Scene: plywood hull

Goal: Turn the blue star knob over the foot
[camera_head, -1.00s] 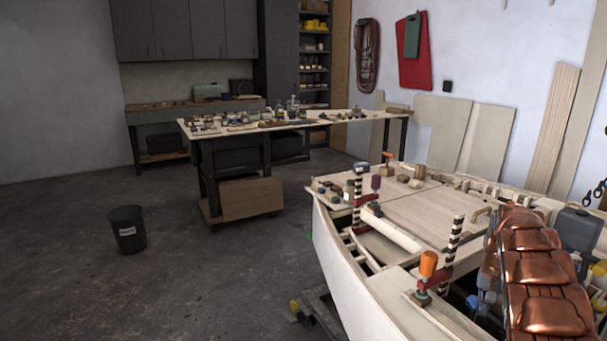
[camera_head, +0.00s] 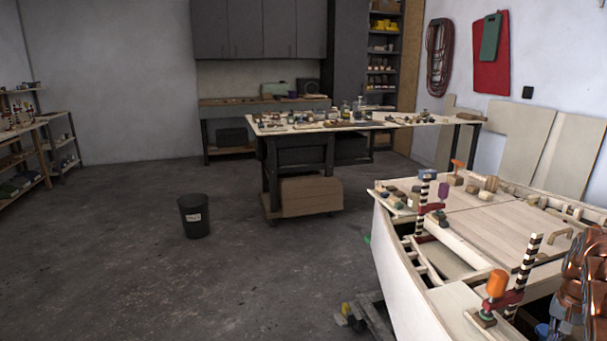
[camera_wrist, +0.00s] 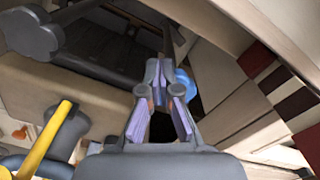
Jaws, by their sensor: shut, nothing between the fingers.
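My gripper (camera_wrist: 160,75) shows in the wrist view with its two purple-padded fingers drawn together and nothing between them. A rounded blue thing (camera_wrist: 193,92) lies just behind and right of the fingers, partly hidden by them. It may be the blue star knob, but its shape is not clear. I cannot tell whether the fingers touch it. No foot can be made out there.
In the wrist view, a pale panel and a dark red and cream striped bar (camera_wrist: 275,80) stand close on the right; a yellow handle (camera_wrist: 45,140) is at lower left. A black bin (camera_head: 194,216) stands on otherwise open floor.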

